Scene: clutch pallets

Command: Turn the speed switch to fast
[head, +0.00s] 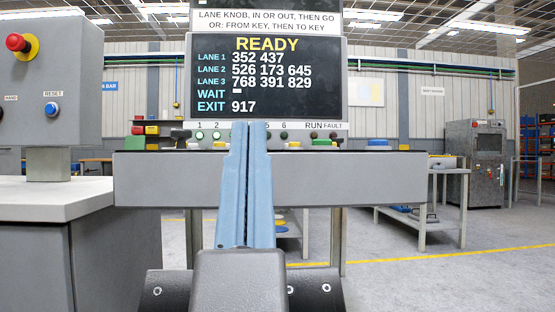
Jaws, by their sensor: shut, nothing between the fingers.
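My gripper (248,126) is shut and empty. Its two blue fingers lie together and point up and away, in front of the grey console (330,178). The fingertips overlap the lower edge of the display (268,80), which reads READY with lane numbers, WAIT and EXIT 917. Small controls show edge-on along the console top: a dark knob (180,134), a yellow one (292,145) and a blue one (377,143). I cannot tell which control is the speed switch or read its setting. My fingers hide the middle of the console.
A grey box (60,95) at left carries a red emergency button (15,42) and a blue reset button (52,109). It stands over a pale counter (60,195). A side table (425,190) and a grey cabinet (490,165) stand at right. Floor there is open.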

